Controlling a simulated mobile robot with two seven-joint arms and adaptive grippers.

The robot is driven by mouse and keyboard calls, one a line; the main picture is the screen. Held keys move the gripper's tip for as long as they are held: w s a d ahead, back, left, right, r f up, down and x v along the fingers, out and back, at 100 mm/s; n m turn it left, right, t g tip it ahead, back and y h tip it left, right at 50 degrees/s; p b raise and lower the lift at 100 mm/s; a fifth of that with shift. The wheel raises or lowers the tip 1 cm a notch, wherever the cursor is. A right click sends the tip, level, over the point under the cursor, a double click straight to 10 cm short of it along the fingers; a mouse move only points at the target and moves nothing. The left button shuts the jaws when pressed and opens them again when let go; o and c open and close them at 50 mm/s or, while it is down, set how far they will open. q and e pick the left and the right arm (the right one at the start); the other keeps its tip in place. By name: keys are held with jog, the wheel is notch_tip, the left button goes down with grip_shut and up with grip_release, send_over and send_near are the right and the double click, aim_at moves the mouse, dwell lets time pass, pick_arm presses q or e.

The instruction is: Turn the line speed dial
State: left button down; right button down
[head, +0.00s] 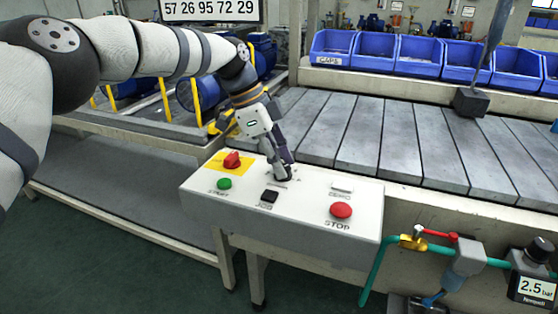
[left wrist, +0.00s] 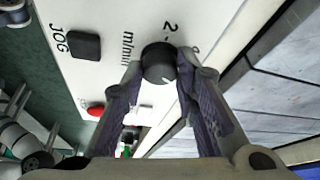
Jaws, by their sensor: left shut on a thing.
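The line speed dial (left wrist: 159,63) is a round black knob with a light mark, on the top of the white control box (left wrist: 90,15). In the left wrist view the two fingers of my left gripper (left wrist: 160,72) are shut on the dial, one on each side. In the head view my left gripper (head: 283,172) reaches down to the box (head: 290,225) and hides the dial. Printed lettering, partly covered, runs around the dial. My right gripper is not in view.
On the box are a red switch (head: 232,160) on a yellow plate, a green button (head: 224,183), a black JOG button (head: 269,196) and a red STOP button (head: 341,210). A teal pipe (head: 374,262) runs at right.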

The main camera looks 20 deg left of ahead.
pick_arm(q)
jog(key=c, duration=1.2)
grip_release()
jog(key=shift+f, duration=0.15)
jog(key=shift+c, duration=0.2)
jog(key=v, duration=1.2)
